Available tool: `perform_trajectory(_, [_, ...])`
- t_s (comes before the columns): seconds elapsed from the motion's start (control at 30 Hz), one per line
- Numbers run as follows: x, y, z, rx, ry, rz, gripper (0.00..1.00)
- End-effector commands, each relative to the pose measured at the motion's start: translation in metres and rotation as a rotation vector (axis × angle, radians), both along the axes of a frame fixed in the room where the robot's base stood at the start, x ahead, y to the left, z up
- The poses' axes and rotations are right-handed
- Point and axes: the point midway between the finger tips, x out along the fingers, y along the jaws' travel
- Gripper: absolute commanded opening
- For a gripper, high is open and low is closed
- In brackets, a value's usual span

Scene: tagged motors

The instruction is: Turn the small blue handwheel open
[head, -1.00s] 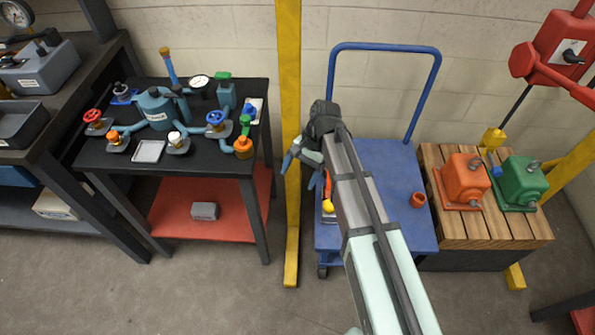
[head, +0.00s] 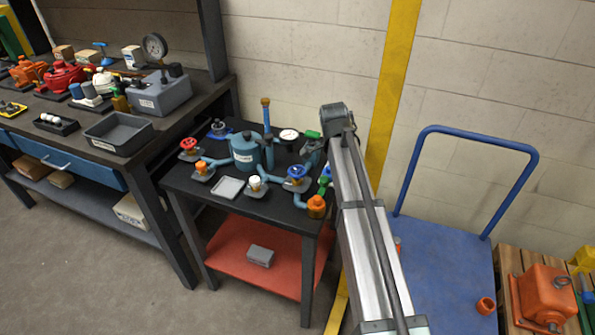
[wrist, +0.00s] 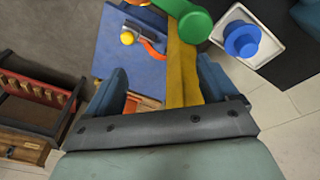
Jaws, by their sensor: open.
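A small blue handwheel (wrist: 241,38) sits on a pale square plate at the upper right of the wrist view, beside a green handwheel (wrist: 187,20). A larger-looking blue handwheel (head: 296,172) sits on the pipework of the black table in the head view. The arm covers most of the area right of it, where the small one seems to be. My gripper (wrist: 160,68) is open and empty, with its two fingers apart. In the wrist view the small blue wheel lies outside the fingers, beyond the right one. In the head view my gripper is above the table's right side.
A yellow post (head: 393,85) stands close behind the arm. A blue trolley (head: 448,260) is to the right.

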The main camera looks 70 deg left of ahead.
Motion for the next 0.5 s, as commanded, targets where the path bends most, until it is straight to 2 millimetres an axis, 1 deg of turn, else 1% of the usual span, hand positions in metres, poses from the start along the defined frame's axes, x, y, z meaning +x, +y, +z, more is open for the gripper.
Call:
perform_trajectory(0.03, [-0.004, 0.013, 0.011, 0.007, -0.025, -0.020, 0.86])
perform_trajectory(0.17, [-0.015, 0.037, 0.036, 0.033, -0.066, -0.079, 0.86])
perform_trajectory(0.27, [-0.028, 0.057, 0.055, 0.059, -0.067, -0.127, 0.86])
perform_trajectory(0.4, [-0.053, 0.085, 0.079, 0.095, -0.002, -0.188, 0.86])
perform_trajectory(0.5, [-0.068, 0.098, 0.090, 0.109, 0.054, -0.214, 0.86])
